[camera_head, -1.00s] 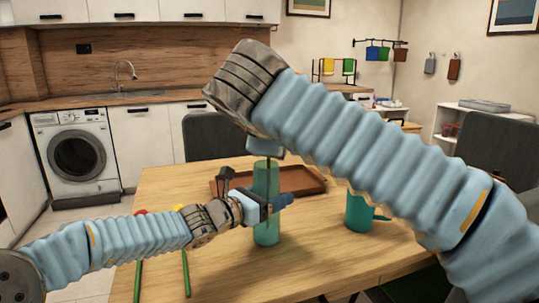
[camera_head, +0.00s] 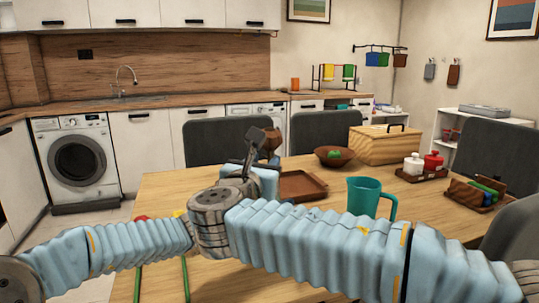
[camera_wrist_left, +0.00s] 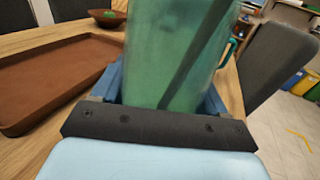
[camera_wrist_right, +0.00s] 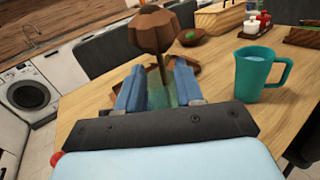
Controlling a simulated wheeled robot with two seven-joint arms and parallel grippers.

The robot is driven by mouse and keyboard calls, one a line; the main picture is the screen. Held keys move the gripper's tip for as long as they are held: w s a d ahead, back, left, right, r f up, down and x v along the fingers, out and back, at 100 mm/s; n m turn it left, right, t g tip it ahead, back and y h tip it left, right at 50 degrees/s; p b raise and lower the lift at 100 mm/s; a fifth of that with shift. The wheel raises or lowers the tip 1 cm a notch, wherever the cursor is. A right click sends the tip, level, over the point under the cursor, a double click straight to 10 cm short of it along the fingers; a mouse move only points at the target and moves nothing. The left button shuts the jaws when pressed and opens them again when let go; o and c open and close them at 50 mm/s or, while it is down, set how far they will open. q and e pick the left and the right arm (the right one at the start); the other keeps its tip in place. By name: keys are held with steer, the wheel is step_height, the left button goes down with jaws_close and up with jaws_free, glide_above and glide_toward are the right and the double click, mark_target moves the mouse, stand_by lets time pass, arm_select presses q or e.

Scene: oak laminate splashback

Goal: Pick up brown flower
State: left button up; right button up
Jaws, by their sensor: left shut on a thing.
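The brown flower (camera_wrist_right: 153,32) has a faceted brown head on a thin dark stem in the right wrist view. Its head also shows in the head view (camera_head: 272,141). My right gripper (camera_wrist_right: 160,75) has its two blue fingers apart, one on each side of the stem, below the head. I see no finger pressed on the stem. A translucent green vase (camera_wrist_left: 165,50) stands between the fingers of my left gripper (camera_wrist_left: 163,88), which is shut on it. In the head view my right arm hides the vase and the left gripper.
A teal pitcher (camera_head: 364,197) stands right of my right gripper. A brown tray (camera_head: 302,187), a bowl (camera_head: 334,153), and a wooden box (camera_head: 384,145) are farther back. Red (camera_head: 140,217) and yellow (camera_head: 178,213) tips with green stems show behind my left arm. Chairs surround the table.

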mark_target(269, 160)
steer(key=x, duration=0.2)
steer(key=f+x, duration=0.1)
steer(key=x, duration=0.2)
jaws_close()
